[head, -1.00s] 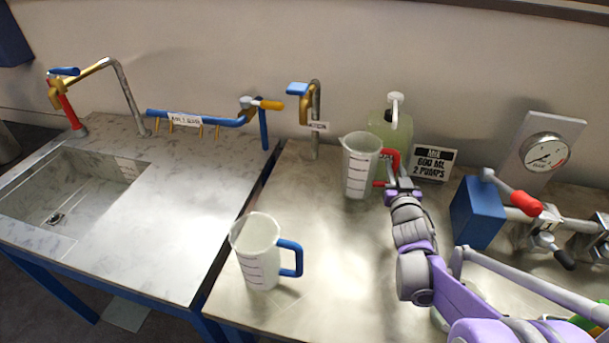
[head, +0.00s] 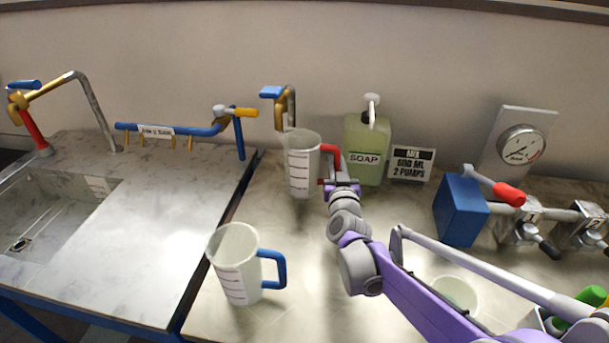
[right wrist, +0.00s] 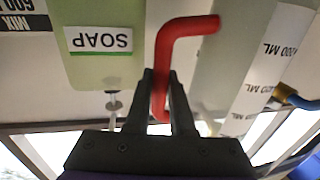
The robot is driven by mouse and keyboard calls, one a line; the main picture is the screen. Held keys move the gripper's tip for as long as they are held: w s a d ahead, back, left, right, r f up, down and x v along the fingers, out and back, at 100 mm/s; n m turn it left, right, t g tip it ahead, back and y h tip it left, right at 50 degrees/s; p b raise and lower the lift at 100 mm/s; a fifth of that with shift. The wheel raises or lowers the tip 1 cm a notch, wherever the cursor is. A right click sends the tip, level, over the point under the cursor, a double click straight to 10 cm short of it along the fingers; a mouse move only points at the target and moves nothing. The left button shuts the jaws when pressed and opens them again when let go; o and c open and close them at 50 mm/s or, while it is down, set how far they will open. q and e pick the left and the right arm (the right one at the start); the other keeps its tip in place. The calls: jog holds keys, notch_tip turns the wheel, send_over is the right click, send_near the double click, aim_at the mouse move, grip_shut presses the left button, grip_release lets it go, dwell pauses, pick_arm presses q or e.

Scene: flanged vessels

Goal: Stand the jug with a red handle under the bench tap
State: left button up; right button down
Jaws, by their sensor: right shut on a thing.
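The clear jug with a red handle (head: 301,168) is upright in front of the bench tap (head: 287,97), slightly right of its blue lever, and hides the lower part of its post. I cannot tell whether its base touches the bench. My right gripper (head: 333,182) is shut on the red handle, which shows between its fingers in the right wrist view (right wrist: 161,75). The jug's marked side (right wrist: 262,75) is on the right there. My left gripper is not in view.
A jug with a blue handle (head: 236,265) stands on the bench front. A green soap bottle (head: 366,150) and a sign (head: 411,163) are just right of the held jug. A blue box (head: 461,212) and valves stand farther right. The bench between the jugs is clear.

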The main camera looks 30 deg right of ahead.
aim_at(305, 172)
jog(key=w+a, duration=0.1)
jog(key=a, duration=0.1)
jog(key=w+a, duration=0.4)
jog(key=shift+a+b, duration=0.25)
jog(key=shift+b, duration=0.1)
jog(key=shift+f+b, duration=0.3)
jog(key=shift+f, duration=1.5)
jog(key=shift+f, duration=0.2)
jog(key=c, duration=0.8)
grip_release()
jog(key=shift+r, duration=0.15)
jog(key=shift+s+a+r, duration=0.15)
jog(key=shift+s, duration=0.05)
jog(key=v, duration=1.1)
jog(key=shift+s+a, duration=0.1)
jog(key=shift+s, duration=0.15)
